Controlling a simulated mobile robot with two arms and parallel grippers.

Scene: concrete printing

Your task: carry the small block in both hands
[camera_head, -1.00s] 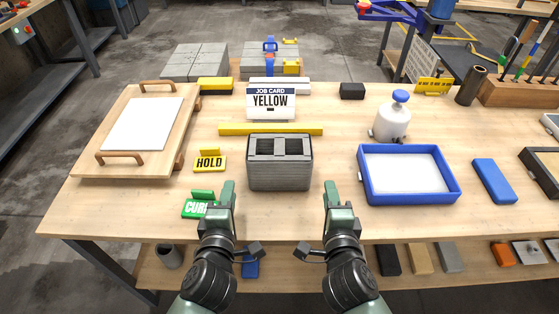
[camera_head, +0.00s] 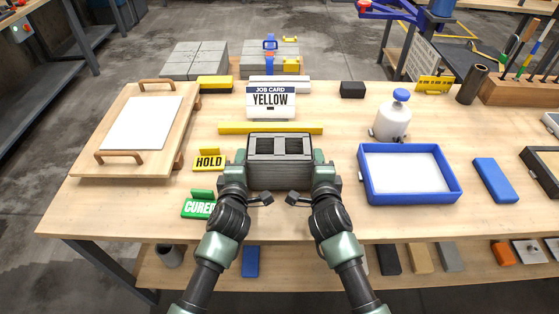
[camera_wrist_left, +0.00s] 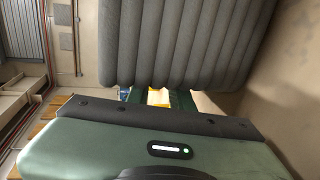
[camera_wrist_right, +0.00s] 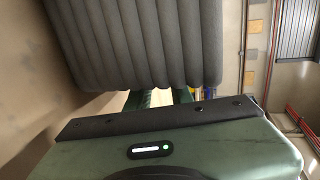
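The small block (camera_head: 280,176) is grey, ridged in layers, with two openings in its top. It stands upright near the table's front edge. My left gripper (camera_head: 239,163) is against or very close to its left side. My right gripper (camera_head: 319,163) is likewise at its right side. The ridged block face fills the upper part of the left wrist view (camera_wrist_left: 185,40) and of the right wrist view (camera_wrist_right: 140,40). The fingertips are largely hidden by the block, so I cannot tell how far apart they are. I see no clear gap under the block.
A yellow bar (camera_head: 270,128) and the YELLOW job card (camera_head: 270,101) are behind the block. The HOLD sign (camera_head: 208,160) and green CURED sign (camera_head: 198,208) are left, close to my left arm. A blue-rimmed tray (camera_head: 411,200) is right. A wooden board (camera_head: 106,168) lies far left.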

